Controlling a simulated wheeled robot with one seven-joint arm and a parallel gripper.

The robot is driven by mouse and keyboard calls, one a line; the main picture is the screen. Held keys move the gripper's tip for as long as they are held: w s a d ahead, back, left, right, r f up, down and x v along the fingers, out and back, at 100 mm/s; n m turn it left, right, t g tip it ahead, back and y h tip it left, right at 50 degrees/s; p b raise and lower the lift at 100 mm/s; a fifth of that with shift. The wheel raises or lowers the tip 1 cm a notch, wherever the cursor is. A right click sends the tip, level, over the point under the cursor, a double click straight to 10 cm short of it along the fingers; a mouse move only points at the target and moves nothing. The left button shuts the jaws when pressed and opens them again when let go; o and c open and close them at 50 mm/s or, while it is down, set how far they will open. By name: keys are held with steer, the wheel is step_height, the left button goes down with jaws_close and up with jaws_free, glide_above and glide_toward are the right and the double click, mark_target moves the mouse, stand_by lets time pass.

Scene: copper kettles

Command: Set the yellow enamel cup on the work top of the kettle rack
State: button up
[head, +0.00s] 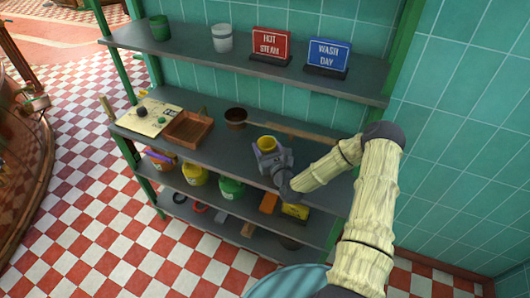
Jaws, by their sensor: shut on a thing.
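The yellow enamel cup (267,143) is at the middle of the work top (205,142), the grey middle shelf of the green-framed kettle rack. My gripper (268,154) is shut on the cup from the near right side. The cup looks upright, with its rim and dark inside showing at the top. The gripper hides its lower part, so I cannot tell whether its base touches the work top.
A brown pot (236,117) with a long wooden handle lies behind the cup. A brown tray (188,129) and a pale board (149,117) with small items lie left. The upper shelf (185,47) holds signs and cups. Lower shelves hold yellow and green pots.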

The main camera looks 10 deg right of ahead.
steer(key=shift+a, duration=0.2)
step_height(320, 180, down, 3)
steer(key=shift+a+r+p, duration=0.1)
steer(key=shift+a+p, duration=0.05)
steer(key=shift+p, duration=0.2)
steer(key=shift+f, duration=0.45)
steer(key=shift+f, duration=0.15)
steer(key=o, duration=1)
